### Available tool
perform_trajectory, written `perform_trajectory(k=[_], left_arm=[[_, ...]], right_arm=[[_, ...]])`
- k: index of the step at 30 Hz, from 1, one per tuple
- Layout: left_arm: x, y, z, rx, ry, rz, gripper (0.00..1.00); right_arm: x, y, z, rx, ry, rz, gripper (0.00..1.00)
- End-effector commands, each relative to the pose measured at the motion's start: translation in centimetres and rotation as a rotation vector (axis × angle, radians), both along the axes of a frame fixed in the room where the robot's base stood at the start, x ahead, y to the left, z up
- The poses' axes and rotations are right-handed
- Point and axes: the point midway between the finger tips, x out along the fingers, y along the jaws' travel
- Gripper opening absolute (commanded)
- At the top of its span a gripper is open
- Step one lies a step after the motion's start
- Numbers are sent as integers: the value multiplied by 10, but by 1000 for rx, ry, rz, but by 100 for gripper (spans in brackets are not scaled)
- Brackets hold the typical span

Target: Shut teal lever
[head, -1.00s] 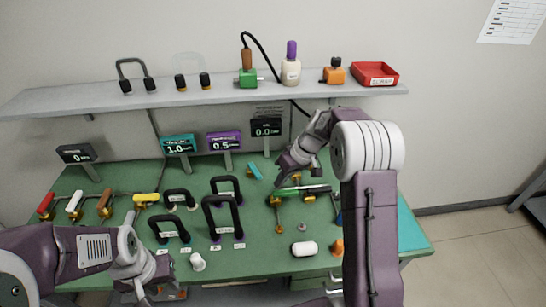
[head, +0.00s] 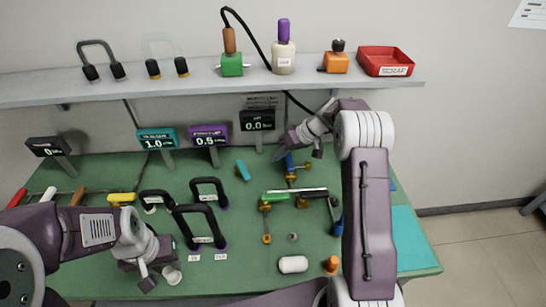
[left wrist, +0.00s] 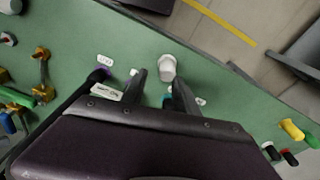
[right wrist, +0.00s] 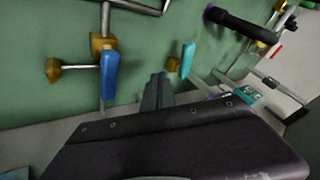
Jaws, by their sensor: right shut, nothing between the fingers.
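The teal lever (head: 243,170) stands on the green board left of the green valve handle, its short handle slanting. In the right wrist view the teal handle (right wrist: 188,60) sits beside a brass fitting, just right of my right fingertips and apart from them. My right gripper (head: 279,153) is shut and empty, behind and to the right of the teal lever in the head view. It also shows in the right wrist view (right wrist: 159,78). My left gripper (left wrist: 158,76) is open, with a white knob (left wrist: 167,68) just beyond its fingertips. It holds nothing visible.
A blue lever (right wrist: 109,75) on brass piping is left of my right fingers. A green handle (head: 278,196) lies to the front. Display signs (head: 157,139) and the shelf (head: 200,85) are behind.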

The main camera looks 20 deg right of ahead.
Motion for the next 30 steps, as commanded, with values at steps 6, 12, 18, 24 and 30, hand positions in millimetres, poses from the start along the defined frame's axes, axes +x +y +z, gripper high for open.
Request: perform_trajectory(k=[6,12,18,24,30], left_arm=[[0,0,4,0,0,0,36],[0,0,11,0,0,0,36],[0,0,14,0,0,0,36],[0,0,14,0,0,0,36],[0,0,12,0,0,0,36]], right_arm=[[13,27,-39,1,4,3,0],[16,55,-54,1,1,3,0],[13,74,-55,0,1,0,0],[12,77,-56,0,0,0,0],[12,79,-56,-1,0,-1,0]])
